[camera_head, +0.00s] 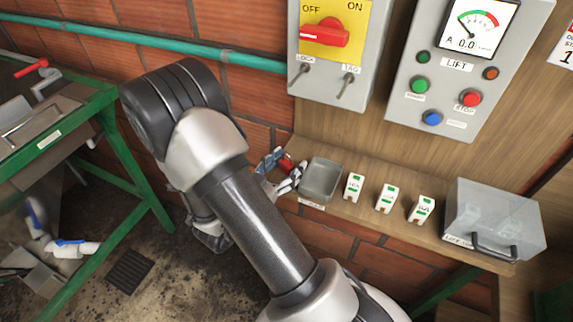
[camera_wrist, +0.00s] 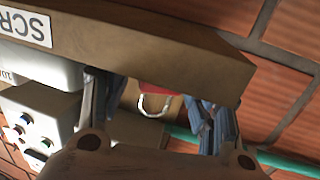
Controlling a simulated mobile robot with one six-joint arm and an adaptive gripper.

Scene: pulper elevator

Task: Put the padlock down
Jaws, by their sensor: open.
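The red padlock (camera_head: 286,163) is at the left end of the wooden shelf, left of the grey tray. My gripper (camera_head: 280,172) is at the same spot, its fingers spread on either side of the padlock. In the wrist view, which looks upside down, the padlock (camera_wrist: 158,88) shows between the two open fingers (camera_wrist: 154,110) with a gap to each. Its pale shackle points away from the shelf, and part of its red body is hidden behind the shelf edge. The padlock appears to rest on the shelf; the contact itself is hidden.
The shelf (camera_head: 385,226) also carries the grey tray (camera_head: 321,180), several small white-and-green blocks (camera_head: 386,198) and a clear lidded box (camera_head: 495,219). Above hang the switch box (camera_head: 330,75) with a red handle and the lift panel (camera_head: 450,75). A green-framed machine (camera_head: 60,140) stands left.

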